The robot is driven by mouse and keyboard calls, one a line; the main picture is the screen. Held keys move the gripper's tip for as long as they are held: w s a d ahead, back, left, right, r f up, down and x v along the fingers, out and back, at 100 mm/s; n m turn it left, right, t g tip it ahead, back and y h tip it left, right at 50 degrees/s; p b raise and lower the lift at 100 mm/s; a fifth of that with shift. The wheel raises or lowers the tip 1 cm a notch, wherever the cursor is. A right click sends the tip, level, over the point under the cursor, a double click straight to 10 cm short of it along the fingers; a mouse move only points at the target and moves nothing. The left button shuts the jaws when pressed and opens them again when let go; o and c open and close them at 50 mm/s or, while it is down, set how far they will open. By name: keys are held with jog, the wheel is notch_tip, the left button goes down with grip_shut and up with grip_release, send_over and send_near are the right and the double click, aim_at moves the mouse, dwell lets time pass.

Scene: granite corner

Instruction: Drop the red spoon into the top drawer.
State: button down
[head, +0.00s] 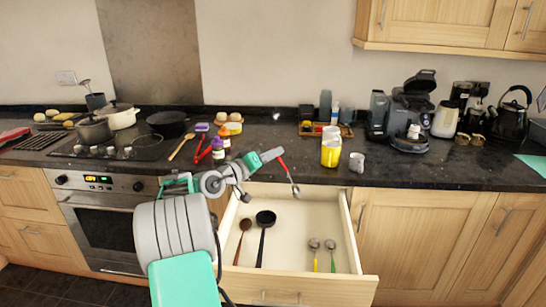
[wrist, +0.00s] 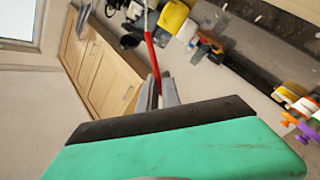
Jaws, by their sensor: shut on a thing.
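My gripper (head: 275,154) is shut on the red spoon (head: 283,168), which has a red handle and a metal bowl end. The spoon hangs steeply, bowl end down, over the back part of the open top drawer (head: 345,284) in the head view. In the wrist view my gripper's fingers (wrist: 160,92) close on the red spoon's handle (wrist: 150,58). The drawer is pulled out below the counter. It holds a brown spoon (head: 243,230), a black ladle (head: 264,222) and two spoons with yellow (head: 315,258) and green handles (head: 332,258).
A wooden spoon (head: 182,146) and small jars lie left of my gripper. A coffee machine (head: 411,105) stands farther right. The drawer's middle floor is clear.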

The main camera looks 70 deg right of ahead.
notch_tip(320, 180, down, 6)
jog(key=b, duration=0.3)
jog(key=c, duration=1.5)
grip_release()
jog(key=shift+w, duration=0.1)
jog(key=v, duration=0.8)
jog(key=shift+b, duration=0.3)
